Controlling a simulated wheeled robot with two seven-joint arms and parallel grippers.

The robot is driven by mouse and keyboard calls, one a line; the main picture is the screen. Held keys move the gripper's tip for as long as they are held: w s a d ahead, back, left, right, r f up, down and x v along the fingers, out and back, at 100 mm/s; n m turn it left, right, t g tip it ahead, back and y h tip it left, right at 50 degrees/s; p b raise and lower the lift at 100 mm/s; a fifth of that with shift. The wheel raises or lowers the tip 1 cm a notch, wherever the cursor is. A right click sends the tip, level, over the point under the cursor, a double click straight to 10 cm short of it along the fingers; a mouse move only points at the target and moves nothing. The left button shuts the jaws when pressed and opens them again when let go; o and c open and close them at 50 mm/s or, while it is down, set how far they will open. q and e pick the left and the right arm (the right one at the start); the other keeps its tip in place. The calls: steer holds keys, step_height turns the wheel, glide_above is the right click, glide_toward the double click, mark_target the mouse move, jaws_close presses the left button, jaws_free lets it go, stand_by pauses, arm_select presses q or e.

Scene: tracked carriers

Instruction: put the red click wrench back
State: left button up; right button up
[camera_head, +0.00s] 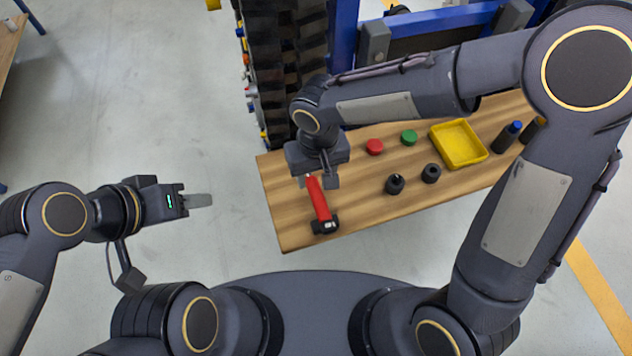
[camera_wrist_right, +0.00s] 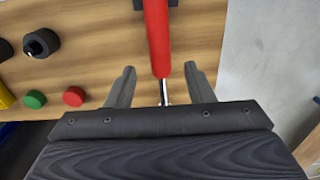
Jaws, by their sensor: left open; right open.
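The red click wrench (camera_head: 320,200) lies on the wooden table near its left end, its black head towards me. My right gripper (camera_head: 317,182) is open above the wrench's far end. In the right wrist view, the red handle (camera_wrist_right: 158,40) enters from the top and its end, with a thin shiny rod, lies between the spread fingers of my right gripper (camera_wrist_right: 160,78); I cannot tell whether they touch it. The arm hides part of the far end in the head view. My left gripper (camera_head: 198,200) is open and empty, over the floor left of the table.
On the wooden table (camera_head: 285,225) are a red cap (camera_head: 374,147), a green cap (camera_head: 409,137), two black round parts (camera_head: 395,184), a yellow tray (camera_head: 458,144) and a blue-topped bottle (camera_head: 508,136). A black track (camera_head: 275,75) and blue frame (camera_head: 344,35) stand behind.

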step_height(320, 180, up, 6)
steer(key=s+d+r+m+t+y, duration=0.1)
steer(key=d+r, duration=0.1)
steer(key=d, duration=0.4)
steer(key=s+d+r+m+t+y, duration=0.1)
steer(key=s+d+r, duration=0.15)
steer(key=d, duration=0.45)
steer(key=s+d+m+t+y, duration=0.1)
steer(key=s+d+m+t, duration=0.2)
steer(key=s+d, duration=0.4)
steer(key=shift+s+d+r+t+y, duration=0.2)
steer(key=shift+s+d+t+y, duration=0.1)
steer(key=shift+s, duration=0.3)
